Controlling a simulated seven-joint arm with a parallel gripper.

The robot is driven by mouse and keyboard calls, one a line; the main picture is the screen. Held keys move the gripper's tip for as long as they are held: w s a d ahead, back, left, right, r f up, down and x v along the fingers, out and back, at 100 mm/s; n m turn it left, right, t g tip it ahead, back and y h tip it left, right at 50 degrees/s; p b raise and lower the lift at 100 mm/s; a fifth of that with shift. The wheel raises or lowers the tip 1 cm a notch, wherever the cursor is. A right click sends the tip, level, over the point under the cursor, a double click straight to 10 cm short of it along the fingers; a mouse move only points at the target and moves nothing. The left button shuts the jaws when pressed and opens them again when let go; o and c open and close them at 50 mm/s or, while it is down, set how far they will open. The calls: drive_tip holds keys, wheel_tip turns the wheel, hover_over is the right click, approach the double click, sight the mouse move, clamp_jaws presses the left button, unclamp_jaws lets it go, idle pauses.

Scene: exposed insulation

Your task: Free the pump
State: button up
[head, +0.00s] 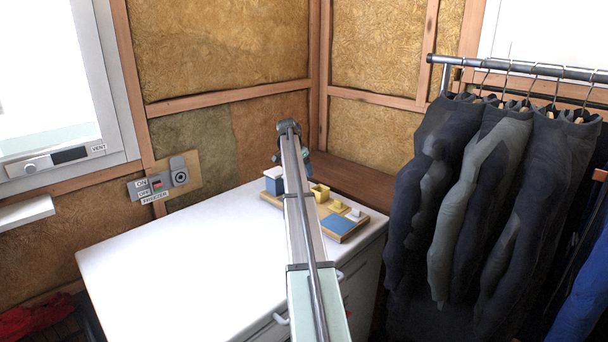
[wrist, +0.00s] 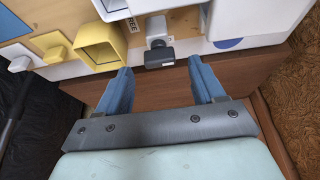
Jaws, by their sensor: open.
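My gripper (wrist: 158,72) is open, with its two blue fingers apart and nothing gripped. Just beyond the gap between the fingertips is a small white part with a dark grey end block (wrist: 158,52) bearing a small label. I cannot tell whether it is the pump. Left of it is a hollow yellow square piece (wrist: 84,40); it also shows in the head view (head: 320,192). To its right is a white-and-blue box (wrist: 245,18), seen in the head view as a blue box (head: 273,186). All sit on a wooden board (head: 352,233). My arm hides part of the board in the head view.
The board lies on a white freezer top (head: 180,262), whose left part is clear. A brown wooden ledge (head: 350,182) runs behind it. Hanging dark garments (head: 440,190) crowd the right side. A switch panel (head: 158,184) is on the wall.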

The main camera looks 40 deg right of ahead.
drive_tip(key=shift+x, duration=1.35)
drive_tip(key=shift+c, duration=0.4)
drive_tip(key=c, duration=1)
drive_tip(key=shift+n, duration=0.4)
drive_tip(key=n+t, duration=0.1)
drive_tip(key=n, duration=0.1)
drive_tip(key=n+t, duration=0.1)
drive_tip(key=n, duration=0.1)
drive_tip(key=shift+s+n+y, duration=0.2)
drive_tip(key=shift+n+y, duration=0.1)
drive_tip(key=shift+n, duration=0.1)
drive_tip(key=n+t, duration=0.1)
drive_tip(key=n, duration=0.2)
drive_tip(key=n+y, duration=0.1)
drive_tip(key=n, duration=0.2)
drive_tip(key=shift+d+t+y, duration=0.15)
drive_tip(key=shift+t+y, duration=0.15)
drive_tip(key=shift+t, duration=0.1)
drive_tip(key=shift+s+n, duration=0.1)
drive_tip(key=shift+n, duration=0.2)
